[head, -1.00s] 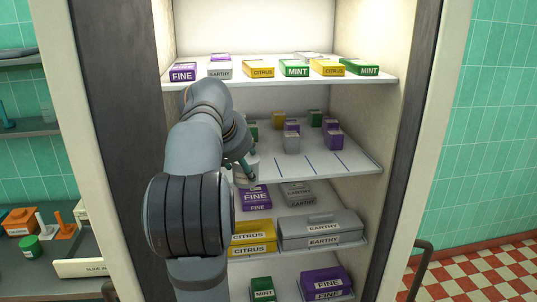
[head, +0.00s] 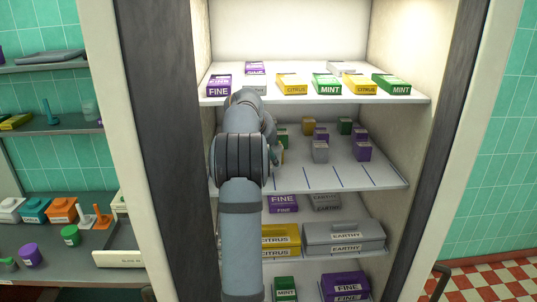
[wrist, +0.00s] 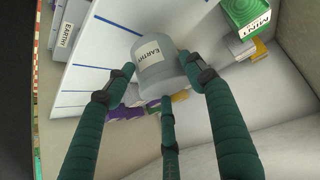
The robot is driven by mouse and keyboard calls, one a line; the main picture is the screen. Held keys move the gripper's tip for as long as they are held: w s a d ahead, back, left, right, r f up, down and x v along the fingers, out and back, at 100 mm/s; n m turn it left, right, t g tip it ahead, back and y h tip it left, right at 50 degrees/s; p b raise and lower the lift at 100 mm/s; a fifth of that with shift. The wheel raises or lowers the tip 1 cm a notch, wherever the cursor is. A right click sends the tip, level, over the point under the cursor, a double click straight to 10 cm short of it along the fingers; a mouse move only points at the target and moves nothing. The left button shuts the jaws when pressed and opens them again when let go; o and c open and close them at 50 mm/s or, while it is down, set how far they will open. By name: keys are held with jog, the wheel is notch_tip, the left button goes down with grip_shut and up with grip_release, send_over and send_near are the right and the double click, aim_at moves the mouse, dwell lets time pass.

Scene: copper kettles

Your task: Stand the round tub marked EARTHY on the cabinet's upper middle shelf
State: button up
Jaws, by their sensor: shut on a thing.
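A grey round tub (wrist: 150,62) marked EARTHY is between the green fingers of my gripper (wrist: 160,80) in the wrist view. The fingers are shut on its sides and its label faces the camera. The upper middle shelf (head: 300,178), white with blue divider lines, shows right of my arm in the head view. It also appears in the wrist view (wrist: 105,60), beyond the tub. My arm hides the gripper and tub in the head view. I cannot tell whether the tub touches the shelf.
Small purple, grey, yellow and green containers stand toward the back of that shelf, such as a grey one (head: 320,152). Boxes line the shelf above, including a green MINT box (head: 326,84). The shelf's front right is clear. A dark cabinet side (head: 160,150) stands at left.

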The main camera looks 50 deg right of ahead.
jog(key=shift+w+d+f+p, duration=0.1)
jog(key=shift+f+p, duration=0.1)
jog(key=shift+f, duration=0.7)
jog(key=shift+w+d+f+p, duration=0.1)
jog(key=shift+f+p, duration=0.1)
jog(key=shift+f, duration=0.65)
jog(key=shift+f, duration=0.15)
jog(key=o, duration=1.8)
jog(key=shift+r, duration=0.3)
jog(key=shift+a+r+b, duration=0.2)
jog(key=shift+a+b, duration=0.1)
jog(key=b+v, duration=0.2)
jog(key=v, duration=0.9)
jog(key=shift+s+a, duration=0.1)
jog(key=shift+s, duration=0.05)
